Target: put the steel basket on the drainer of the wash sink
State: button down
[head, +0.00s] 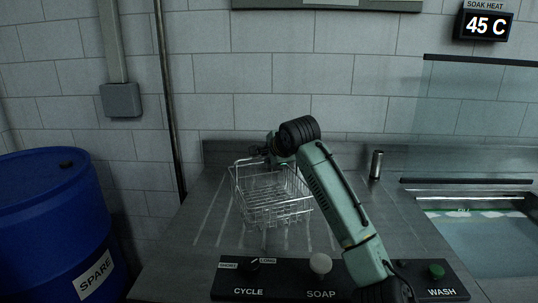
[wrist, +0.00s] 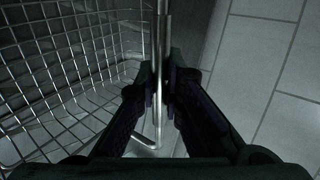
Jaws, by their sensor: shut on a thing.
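The steel basket (head: 272,197) is a wire basket at the left of the steel counter, over the grooved drainer (head: 208,222). I cannot tell whether its underside touches the drainer. My gripper (head: 268,152) is at the basket's back rim, partly hidden by my arm. In the wrist view, my gripper (wrist: 160,95) is closed around a bright steel bar (wrist: 160,50), with the basket's wire mesh (wrist: 60,65) to the left. The wash sink (head: 480,237) is at the right, holding water.
A front panel (head: 340,283) carries CYCLE, SOAP and WASH controls. A small steel cylinder (head: 376,164) stands behind my arm. A clear screen (head: 480,110) rises behind the sink. A blue drum (head: 55,220) stands at the left. A tiled wall is behind.

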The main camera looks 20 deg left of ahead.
jog(key=c, duration=1.7)
grip_release()
jog(key=shift+r, duration=0.15)
jog(key=b+v, duration=0.4)
jog(key=v, duration=0.8)
